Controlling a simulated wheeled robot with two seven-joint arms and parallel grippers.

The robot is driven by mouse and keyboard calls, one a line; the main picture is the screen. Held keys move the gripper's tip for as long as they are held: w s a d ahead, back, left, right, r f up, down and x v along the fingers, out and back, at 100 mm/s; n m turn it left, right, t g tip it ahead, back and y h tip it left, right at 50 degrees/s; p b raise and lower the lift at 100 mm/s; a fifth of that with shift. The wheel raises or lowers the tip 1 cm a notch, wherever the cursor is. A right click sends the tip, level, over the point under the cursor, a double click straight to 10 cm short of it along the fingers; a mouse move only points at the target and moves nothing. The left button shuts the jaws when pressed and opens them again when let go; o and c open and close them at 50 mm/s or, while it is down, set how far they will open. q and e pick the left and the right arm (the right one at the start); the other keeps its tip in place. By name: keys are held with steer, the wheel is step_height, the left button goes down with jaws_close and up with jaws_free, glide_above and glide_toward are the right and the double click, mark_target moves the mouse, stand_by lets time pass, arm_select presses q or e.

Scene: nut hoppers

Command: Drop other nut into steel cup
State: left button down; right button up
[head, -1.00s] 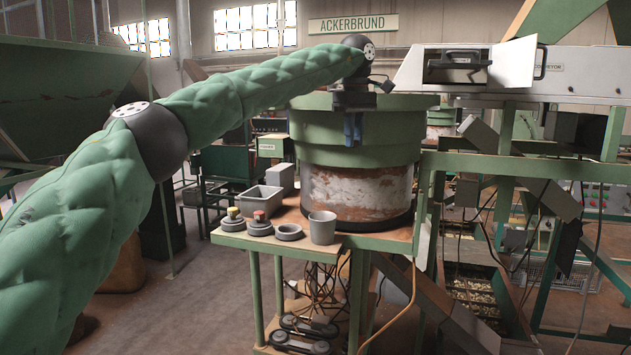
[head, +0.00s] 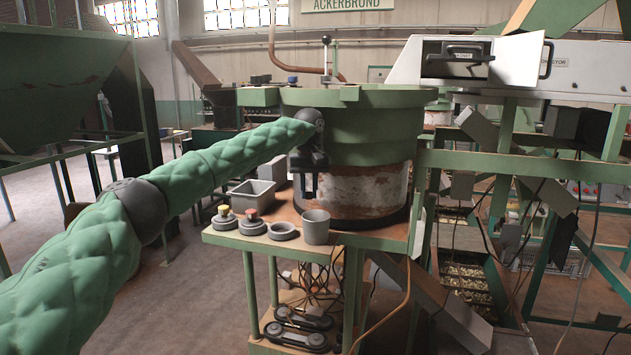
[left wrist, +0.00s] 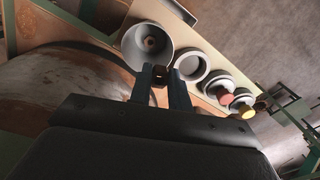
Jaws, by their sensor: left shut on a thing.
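The steel cup (head: 317,229) stands upright on the small green-edged table in front of the drum. In the left wrist view the cup (left wrist: 133,52) is seen from above, with a small brown nut (left wrist: 150,43) inside it. In the left wrist view the gripper (left wrist: 160,76) is shut on a small dark brown nut (left wrist: 159,93), mostly hidden between the fingers. My right gripper is not in view.
Left of the cup stand a grey ring (head: 284,231) and two round button units with a red top (head: 252,217) and a yellow top (head: 223,211). A grey bin (head: 252,195) is behind them. The rusty drum (head: 360,190) rises close behind the cup.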

mark_target(310, 198)
arm_select(q)
steer(key=shift+w+r, duration=0.15)
steer(key=shift+r, duration=0.2)
steer(key=shift+d+f, duration=0.1)
steer(key=shift+f, duration=0.4)
steer(key=f, duration=0.1)
steer(key=f+b, duration=0.1)
steer(key=f, duration=0.2)
steer(key=shift+w+d+b, duration=0.15)
steer(key=shift+d+b, duration=0.1)
steer(key=shift+b, duration=0.1)
steer(key=shift+a+f, duration=0.1)
steer(key=shift+f, duration=0.4)
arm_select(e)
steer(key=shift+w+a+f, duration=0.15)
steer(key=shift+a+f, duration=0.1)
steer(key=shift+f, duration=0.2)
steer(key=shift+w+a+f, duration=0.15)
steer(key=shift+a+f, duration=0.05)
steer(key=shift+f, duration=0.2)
arm_select(q)
steer(key=c, duration=1.2)
jaws_free()
steer(key=shift+f, duration=0.1)
steer(key=shift+c, duration=0.2)
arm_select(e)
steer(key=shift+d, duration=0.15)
